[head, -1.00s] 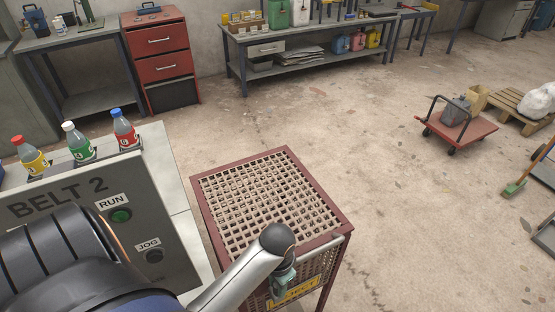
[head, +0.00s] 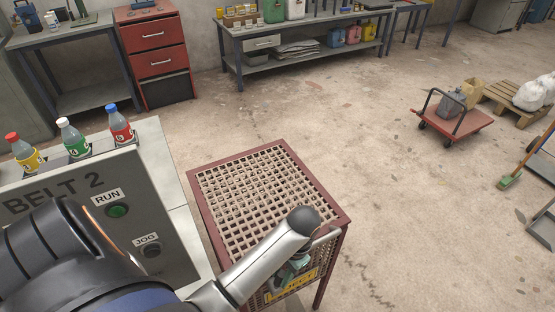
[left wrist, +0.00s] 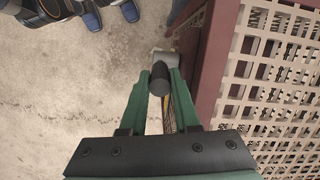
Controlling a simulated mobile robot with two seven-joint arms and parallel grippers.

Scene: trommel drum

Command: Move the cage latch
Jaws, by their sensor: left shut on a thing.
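The cage (head: 337,214) has a dark red frame and beige lattice panels, with a yellow sign (head: 300,282) on its front. My left gripper (head: 288,272) is at the cage's front, partly hidden by my own arm. In the left wrist view its green fingers (left wrist: 160,80) are shut on a black round knob (left wrist: 158,77), which I take as the cage latch's handle. A grey metal piece (left wrist: 164,57) sits just beyond the knob, beside the red frame post (left wrist: 214,60). The rest of the latch is hidden. My right gripper is in no view.
A grey BELT 2 panel (head: 168,228) with RUN and JOG buttons stands left of the cage, with bottles (head: 75,138) behind it. A red cart (head: 465,126) stands far right. The floor right of the cage is clear.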

